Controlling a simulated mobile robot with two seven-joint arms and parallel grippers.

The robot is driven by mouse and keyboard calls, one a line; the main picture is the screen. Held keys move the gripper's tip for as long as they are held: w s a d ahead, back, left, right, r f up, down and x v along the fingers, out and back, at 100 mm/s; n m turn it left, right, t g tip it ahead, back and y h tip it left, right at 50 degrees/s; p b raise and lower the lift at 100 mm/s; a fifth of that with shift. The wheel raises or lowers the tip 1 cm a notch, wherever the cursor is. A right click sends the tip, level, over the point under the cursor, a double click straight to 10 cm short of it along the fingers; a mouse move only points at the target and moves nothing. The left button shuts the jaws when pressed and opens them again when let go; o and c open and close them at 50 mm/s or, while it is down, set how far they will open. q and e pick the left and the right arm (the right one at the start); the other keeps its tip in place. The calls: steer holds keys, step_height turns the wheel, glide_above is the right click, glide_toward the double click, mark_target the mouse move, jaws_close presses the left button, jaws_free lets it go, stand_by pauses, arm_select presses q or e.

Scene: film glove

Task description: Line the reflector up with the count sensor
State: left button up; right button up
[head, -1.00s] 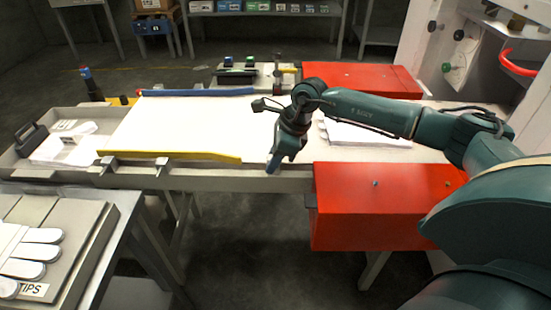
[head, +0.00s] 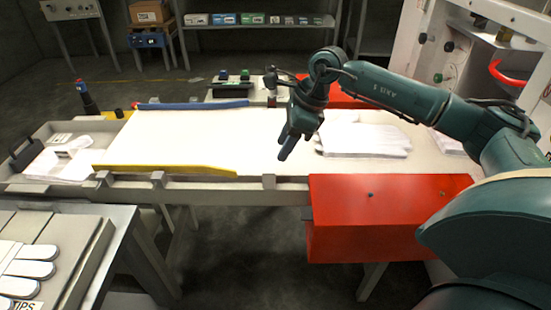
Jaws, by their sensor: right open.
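My right gripper (head: 287,148) hangs fingers-down over the belt's near side, left of the white gloves (head: 365,140). It is open, and I see nothing between its fingers. A small dark and red device on a post (head: 271,82) stands at the belt's far side, partly behind my right arm; it may be the count sensor. A small grey upright bracket (head: 268,181) stands on the near rail below my gripper. I cannot make out the reflector for certain. My left gripper is not in view.
The white belt (head: 190,130) has a yellow guide (head: 165,169) on its near side and a blue guide (head: 193,105) on its far side. A red housing (head: 385,220) juts out at the near right. A tray with gloves (head: 30,170) sits at the left end.

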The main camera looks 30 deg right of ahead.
steer(key=shift+v, duration=1.7)
steer(key=shift+a, duration=0.1)
